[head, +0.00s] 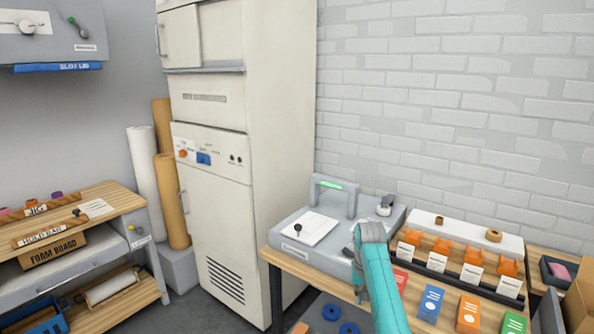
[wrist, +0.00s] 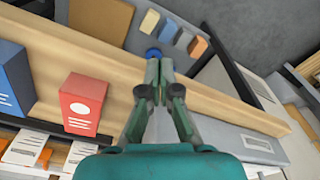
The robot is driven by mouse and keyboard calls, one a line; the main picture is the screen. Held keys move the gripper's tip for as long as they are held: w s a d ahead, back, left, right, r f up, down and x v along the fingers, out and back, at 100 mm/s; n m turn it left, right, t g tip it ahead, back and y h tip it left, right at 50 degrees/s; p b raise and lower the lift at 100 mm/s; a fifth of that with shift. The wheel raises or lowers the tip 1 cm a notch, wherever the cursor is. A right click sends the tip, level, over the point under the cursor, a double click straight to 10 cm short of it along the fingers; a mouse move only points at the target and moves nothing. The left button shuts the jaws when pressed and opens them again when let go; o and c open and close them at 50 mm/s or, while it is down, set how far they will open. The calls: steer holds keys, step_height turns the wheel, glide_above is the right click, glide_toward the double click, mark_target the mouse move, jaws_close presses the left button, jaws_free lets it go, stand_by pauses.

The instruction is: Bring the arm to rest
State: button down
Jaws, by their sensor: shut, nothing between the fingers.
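My teal arm (head: 380,280) reaches over the front of the wooden table in the head view. My gripper (wrist: 159,72) shows in the wrist view with its fingertips together, shut and empty, above the table's front edge (wrist: 215,102). A blue disc (wrist: 153,53) shows just past the fingertips, apparently on a lower level. The fingers cannot be made out clearly in the head view, where the arm hides part of the table.
A grey machine (head: 308,255) with a handle stands left of the arm. A red box (head: 400,278), a blue box (head: 431,301) and an orange box (head: 469,313) stand to the right, before a rack (head: 436,264). A tall cabinet (head: 215,150) and a shelf unit (head: 138,203) stand left.

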steer(key=s+f+t, duration=0.2)
steer(key=s+f, duration=0.3)
steer(key=f, duration=0.5)
steer(key=s+f+t, duration=0.1)
steer(key=s+f, duration=0.4)
steer(key=f, duration=0.6)
steer(key=s+f+t, duration=0.2)
steer(key=s+f, duration=0.2)
steer(key=s, duration=0.6)
steer(key=s+f+t, duration=0.2)
steer(key=s+f, duration=0.3)
steer(key=s, duration=0.5)
steer(key=s+r+t, duration=0.2)
steer(key=s+r, duration=0.2)
steer(key=s, duration=0.7)
steer(key=s+r+t, duration=0.1)
steer(key=s+r, duration=0.3)
steer(key=s, duration=0.6)
steer(key=s+r+t, duration=0.2)
steer(key=s+r, duration=0.5)
steer(key=r, duration=0.4)
steer(key=s+r+n+t, duration=0.1)
steer(key=s+r+t, duration=0.1)
steer(key=s+r, duration=0.5)
step_height(320, 180, up, 5)
steer(key=shift+s+f, duration=0.1)
steer(key=shift+s, duration=0.3)
